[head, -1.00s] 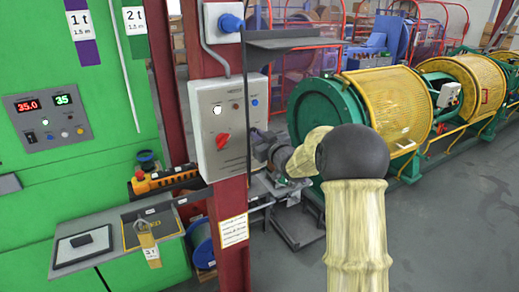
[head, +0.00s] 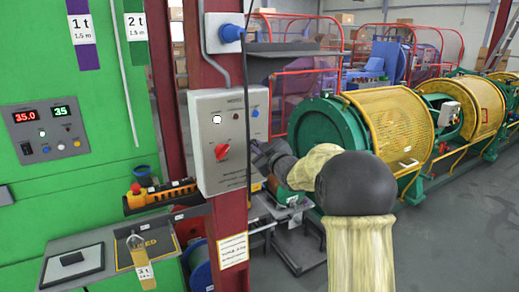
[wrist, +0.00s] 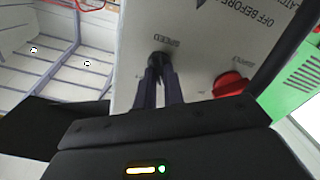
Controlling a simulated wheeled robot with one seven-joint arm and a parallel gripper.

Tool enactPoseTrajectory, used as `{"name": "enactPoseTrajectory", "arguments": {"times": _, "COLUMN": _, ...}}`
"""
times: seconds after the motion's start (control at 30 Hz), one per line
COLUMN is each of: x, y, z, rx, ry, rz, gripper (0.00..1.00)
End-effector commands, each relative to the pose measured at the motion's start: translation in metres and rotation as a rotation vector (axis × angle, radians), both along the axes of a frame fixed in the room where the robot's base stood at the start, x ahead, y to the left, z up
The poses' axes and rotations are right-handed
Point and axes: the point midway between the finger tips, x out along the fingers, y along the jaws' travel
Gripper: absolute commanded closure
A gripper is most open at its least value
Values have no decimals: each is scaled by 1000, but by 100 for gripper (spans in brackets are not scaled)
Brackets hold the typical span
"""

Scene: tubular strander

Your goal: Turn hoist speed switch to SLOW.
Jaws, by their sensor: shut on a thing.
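The grey switch box (head: 205,170) hangs on the red post in the head view. In the wrist view its front (wrist: 135,35) is upside down. The hoist speed switch (wrist: 159,57), a small black knob under the label SPEED, sits between my fingertips. My gripper (wrist: 160,66) is shut on this knob; the fingers hide most of it, so I cannot tell which way it points. In the head view my gripper (head: 257,150) meets the right part of the box front, and the knob is hidden there.
A red rotary switch (wrist: 230,84) is close beside my fingers; it also shows in the head view (head: 222,151). A dark shelf (head: 290,48) juts out above the box, and a black cable hangs beside my gripper. A green machine with yellow guards (head: 385,125) stands behind my arm.

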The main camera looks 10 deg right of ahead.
Motion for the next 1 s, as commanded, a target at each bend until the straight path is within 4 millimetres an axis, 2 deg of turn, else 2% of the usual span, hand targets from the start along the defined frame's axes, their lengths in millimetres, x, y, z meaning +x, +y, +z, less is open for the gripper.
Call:
{"name": "enactPoseTrajectory", "arguments": {"times": 0.03, "x": 0, "y": -1, "z": -1, "rx": -3, "ry": 2, "rz": -1, "gripper": 100}}
{"name": "enactPoseTrajectory", "arguments": {"times": 0.07, "x": 0, "y": -1, "z": -1, "rx": -3, "ry": 2, "rz": -1, "gripper": 86}}
{"name": "enactPoseTrajectory", "arguments": {"times": 0.17, "x": 0, "y": 0, "z": -1, "rx": -1, "ry": 1, "rz": -1, "gripper": 68}}
{"name": "enactPoseTrajectory", "arguments": {"times": 0.57, "x": -5, "y": -2, "z": 0, "rx": 0, "ry": 0, "rz": -1, "gripper": 68}}
{"name": "enactPoseTrajectory", "arguments": {"times": 0.77, "x": -30, "y": -11, "z": -2, "rx": -1, "ry": 0, "rz": -3, "gripper": 68}}
{"name": "enactPoseTrajectory", "arguments": {"times": 1.0, "x": -75, "y": -24, "z": -2, "rx": -1, "ry": -1, "rz": -1, "gripper": 68}}
